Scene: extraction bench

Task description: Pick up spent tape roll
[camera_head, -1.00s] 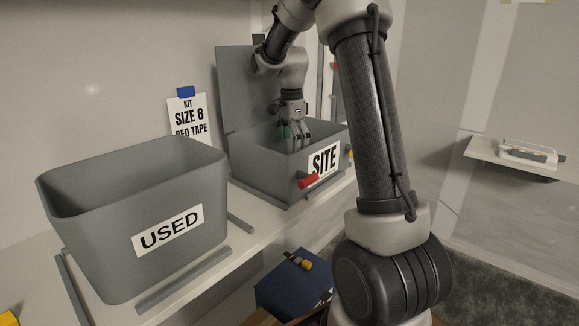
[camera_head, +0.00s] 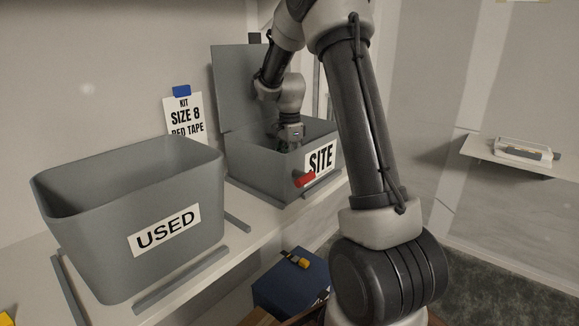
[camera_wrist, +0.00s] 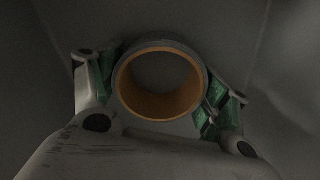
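The tape roll (camera_wrist: 126,98) shows in the wrist view as a ring with an orange-brown inner core and a grey outer side. My gripper (camera_wrist: 163,86) has its green-padded fingers spread wide, one on each side of the roll. The pads are very close to its outer side; I cannot tell whether they touch it. In the head view my gripper (camera_head: 289,146) is down inside the grey SITE box (camera_head: 262,172), its fingertips hidden by the front wall. The roll is hidden there too.
The SITE box's raised lid (camera_head: 238,88) stands behind my gripper. A red latch (camera_head: 305,180) is on its front. A grey USED bin (camera_head: 135,215) stands to the left on the bench. A blue box (camera_head: 290,282) sits below. A shelf (camera_head: 510,160) is at right.

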